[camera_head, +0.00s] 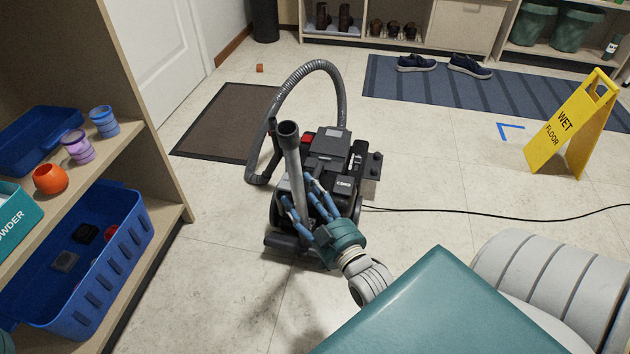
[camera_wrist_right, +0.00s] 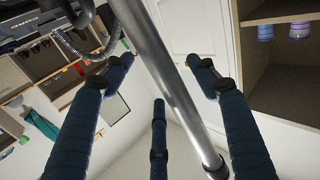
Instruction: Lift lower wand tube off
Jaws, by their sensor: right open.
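The lower wand tube (camera_head: 293,165) is a grey metal pipe standing almost upright at the vacuum cleaner (camera_head: 327,150), its open dark end on top. My right gripper (camera_head: 301,196) reaches its blue fingers to the tube's lower part. In the right wrist view the shiny tube (camera_wrist_right: 165,75) runs diagonally between the spread fingers of the right gripper (camera_wrist_right: 157,80). The fingers are open; whether any touches the tube I cannot tell. The tube's lower end is hidden behind the hand in the head view. My left gripper is not in view.
A ribbed hose (camera_head: 300,75) arches behind the vacuum. A black cord (camera_head: 470,214) runs right across the floor. Shelves with a blue basket (camera_head: 90,295) stand left. A yellow wet-floor sign (camera_head: 570,130) stands right. A brown mat (camera_head: 225,122) lies behind; the floor around is mostly clear.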

